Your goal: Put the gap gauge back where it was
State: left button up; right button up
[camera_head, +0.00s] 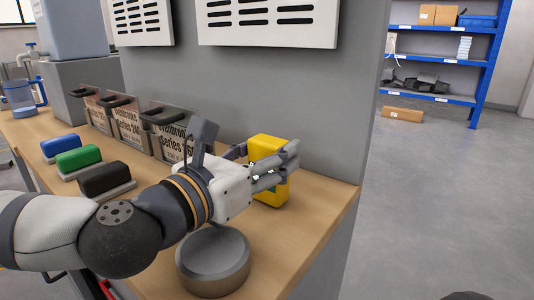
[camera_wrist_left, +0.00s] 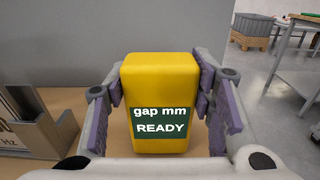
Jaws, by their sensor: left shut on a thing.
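The gap gauge (camera_head: 265,145) is a yellow rounded block near the right end of the wooden bench, close to the grey panel. It appears upright; I cannot tell whether its base touches the bench. In the left wrist view the gauge (camera_wrist_left: 160,80) fills the middle, and its dark green display reads "gap mm READY". My left gripper (camera_head: 272,168) is shut on the gauge, with a finger on either side, as the left wrist view also shows (camera_wrist_left: 164,105). The gripper hides part of the gauge in the head view. My right gripper is not in view.
A round grey disc (camera_head: 213,262) stands on the bench (camera_head: 285,240) below my left wrist. Labelled boxes (camera_head: 130,125) stand along the panel. Blue (camera_head: 60,144), green (camera_head: 78,158) and black (camera_head: 105,178) blocks lie at the left. Bench right of the disc is clear.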

pick_arm(q)
jog(key=shift+f, duration=0.1)
jog(key=o, duration=1.2)
